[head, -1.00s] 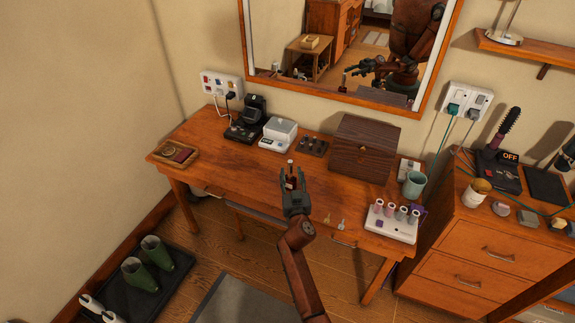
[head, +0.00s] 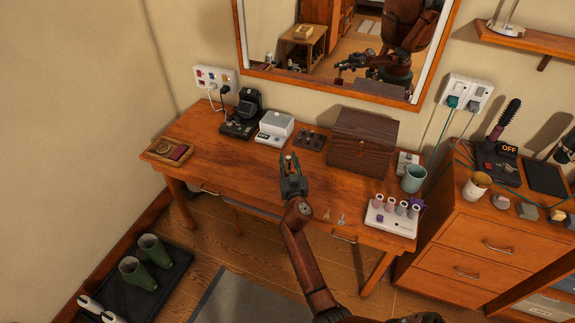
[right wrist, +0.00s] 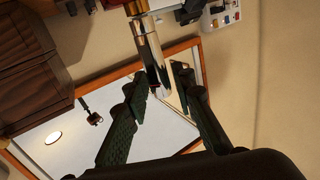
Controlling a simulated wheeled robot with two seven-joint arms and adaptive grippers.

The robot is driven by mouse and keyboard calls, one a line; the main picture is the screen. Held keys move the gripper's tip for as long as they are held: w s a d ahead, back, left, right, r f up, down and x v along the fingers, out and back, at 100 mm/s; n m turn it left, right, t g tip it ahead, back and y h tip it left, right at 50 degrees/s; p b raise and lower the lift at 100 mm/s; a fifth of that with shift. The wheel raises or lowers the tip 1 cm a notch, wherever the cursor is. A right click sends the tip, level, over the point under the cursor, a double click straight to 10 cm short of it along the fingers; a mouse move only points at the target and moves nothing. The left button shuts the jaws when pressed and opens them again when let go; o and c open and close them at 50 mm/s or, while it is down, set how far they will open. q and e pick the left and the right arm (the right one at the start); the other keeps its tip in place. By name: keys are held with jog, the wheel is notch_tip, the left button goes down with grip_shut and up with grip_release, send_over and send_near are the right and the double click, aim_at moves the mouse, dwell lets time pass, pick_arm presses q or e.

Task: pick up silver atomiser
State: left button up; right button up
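The silver atomiser (right wrist: 150,55) is a slim, shiny cylinder in the right wrist view, where the picture is turned about upside down. Its lower end in that picture reaches between the two dark fingers of my right gripper (right wrist: 162,82). The fingers stand apart, with a visible gap on the right side of the atomiser; it is closer to the left finger, and contact there is unclear. In the head view my right gripper (head: 291,166) is over the front middle of the wooden desk (head: 235,170) and mostly hides the atomiser. My left gripper is not in view.
A dark wooden box (head: 363,140) stands behind and right of the gripper. A white scale-like device (head: 275,127) and a small dark tray (head: 310,139) stand behind it. A white holder with several rollers (head: 390,217) and a green mug (head: 413,179) are to the right.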

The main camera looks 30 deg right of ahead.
jog(key=c, duration=0.3)
grip_shut()
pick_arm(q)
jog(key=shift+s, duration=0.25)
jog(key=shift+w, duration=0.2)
pick_arm(e)
jog(key=shift+r, duration=0.35)
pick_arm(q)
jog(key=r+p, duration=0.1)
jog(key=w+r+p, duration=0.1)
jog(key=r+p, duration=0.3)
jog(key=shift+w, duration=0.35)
pick_arm(e)
notch_tip(320, 180, up, 10)
jog(key=shift+f, duration=0.25)
